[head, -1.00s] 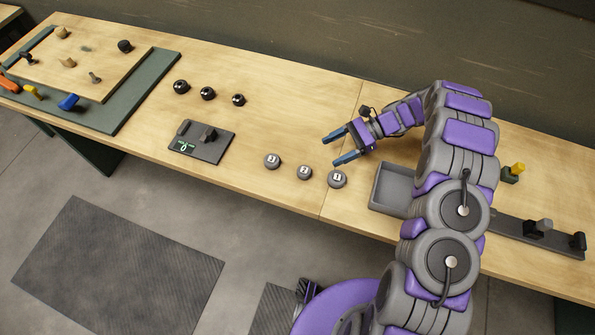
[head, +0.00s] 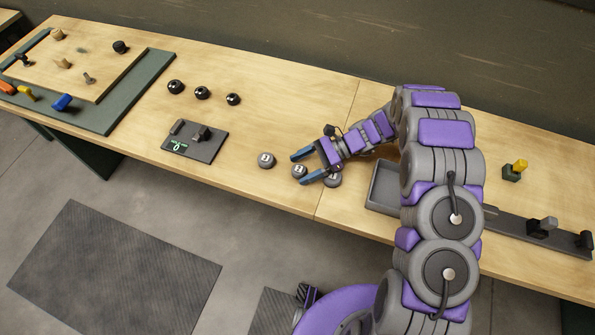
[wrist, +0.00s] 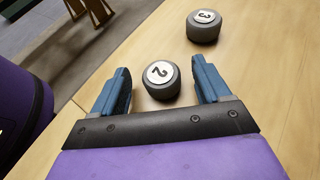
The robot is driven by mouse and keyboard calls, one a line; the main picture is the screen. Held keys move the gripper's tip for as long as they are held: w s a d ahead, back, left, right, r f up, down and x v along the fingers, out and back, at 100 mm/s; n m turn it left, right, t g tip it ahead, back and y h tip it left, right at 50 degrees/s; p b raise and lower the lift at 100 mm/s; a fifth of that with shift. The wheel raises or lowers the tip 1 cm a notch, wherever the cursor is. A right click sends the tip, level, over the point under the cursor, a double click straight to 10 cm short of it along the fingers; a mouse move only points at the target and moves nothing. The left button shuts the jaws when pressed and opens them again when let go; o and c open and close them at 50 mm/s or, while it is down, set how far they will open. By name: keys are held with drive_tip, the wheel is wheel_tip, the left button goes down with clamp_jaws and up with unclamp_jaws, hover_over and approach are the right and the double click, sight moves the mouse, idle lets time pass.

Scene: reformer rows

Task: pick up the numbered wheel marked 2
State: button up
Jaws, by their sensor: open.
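The numbered wheel marked 2 (wrist: 161,80) is a grey disc with a white top and a black 2. In the wrist view it stands upright on the table between my two blue fingertips. In the head view the same wheel (head: 299,171) sits in the middle of a row of three, between my fingers. My gripper (head: 297,168) is open and also shows in the wrist view (wrist: 162,84). A gap shows on each side of the wheel. The wheel marked 3 (wrist: 204,26) lies beyond it in the wrist view. The wheel marked 1 (head: 333,180) is partly hidden by my lower finger.
Three black knobs (head: 202,93) stand farther back on the wooden table. A dark scale-like device (head: 194,141) with a green display lies to the left. A grey tray (head: 383,186) is right of my gripper. The table's front edge is close to the wheels.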

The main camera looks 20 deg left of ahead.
drive_tip(key=shift+d+r, duration=0.1)
drive_tip(key=shift+d, duration=0.35)
drive_tip(key=shift+a, duration=0.8)
drive_tip(key=c, duration=0.4)
drive_tip(key=shift+a+f, duration=0.2)
drive_tip(key=shift+a, duration=0.05)
drive_tip(key=shift+c, duration=1.4)
drive_tip(key=shift+d+r, duration=0.15)
drive_tip(key=shift+d, duration=0.6)
drive_tip(key=c, duration=0.5)
